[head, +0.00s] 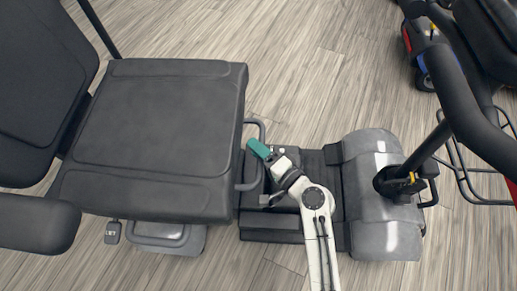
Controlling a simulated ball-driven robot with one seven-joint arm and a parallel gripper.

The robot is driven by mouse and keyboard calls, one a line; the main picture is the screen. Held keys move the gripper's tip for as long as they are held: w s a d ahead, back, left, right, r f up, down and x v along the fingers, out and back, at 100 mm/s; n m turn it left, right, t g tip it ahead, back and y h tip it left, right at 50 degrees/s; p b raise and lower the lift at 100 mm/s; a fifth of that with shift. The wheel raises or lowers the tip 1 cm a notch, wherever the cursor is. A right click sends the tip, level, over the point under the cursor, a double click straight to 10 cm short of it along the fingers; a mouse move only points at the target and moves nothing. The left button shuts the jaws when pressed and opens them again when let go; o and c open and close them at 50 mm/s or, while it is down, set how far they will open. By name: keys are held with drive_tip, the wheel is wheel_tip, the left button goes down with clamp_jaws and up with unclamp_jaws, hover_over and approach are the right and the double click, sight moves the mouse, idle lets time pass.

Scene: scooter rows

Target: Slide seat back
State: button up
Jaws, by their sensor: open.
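The black padded scooter seat (160,130) fills the left half of the head view, with its backrest (40,75) at the far left. A grey loop-shaped bar (261,178) sticks out from under the seat's front edge. My gripper (259,149), with a teal fingertip, is at this bar, just right of the seat edge. It is open. The fingertip overlaps the bar in the picture; I cannot tell whether they touch or whether the bar lies between the fingers. The second finger is not clearly visible.
The scooter's dark footwell (270,222) lies below my arm. The grey front cover (385,238) and black steering column (410,165) stand to the right. An armrest (38,222) is at lower left. Another scooter (425,50) is at upper right. Wood floor (300,60) is clear beyond the footwell.

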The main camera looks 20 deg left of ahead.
drive_tip(key=p+v, duration=0.2)
drive_tip(key=v, duration=0.8)
drive_tip(key=shift+s+d+p, duration=0.2)
drive_tip(key=shift+d+p, duration=0.1)
drive_tip(key=shift+d, duration=0.05)
drive_tip(key=s+d+f+n+g+h, duration=0.2)
drive_tip(key=s+d+h, duration=0.2)
drive_tip(key=d, duration=0.3)
drive_tip(key=s+d+f+n+g+h, duration=0.1)
drive_tip(key=s+d+f+n+h, duration=0.2)
drive_tip(key=d, duration=0.4)
drive_tip(key=s+d+r+m+g+h, duration=0.1)
drive_tip(key=s+d+r+h, duration=0.1)
drive_tip(key=s+d+h, duration=0.45)
drive_tip(key=s+d+r+m+g+h, duration=0.15)
drive_tip(key=s+d, duration=0.25)
drive_tip(key=d, duration=0.5)
wheel_tip(320, 180, up, 30)
drive_tip(key=s+d+p, duration=0.1)
drive_tip(key=p, duration=2.8)
drive_tip(key=shift+d+n+p, duration=0.2)
drive_tip(key=shift+n+p, duration=0.15)
drive_tip(key=shift+p, duration=0.05)
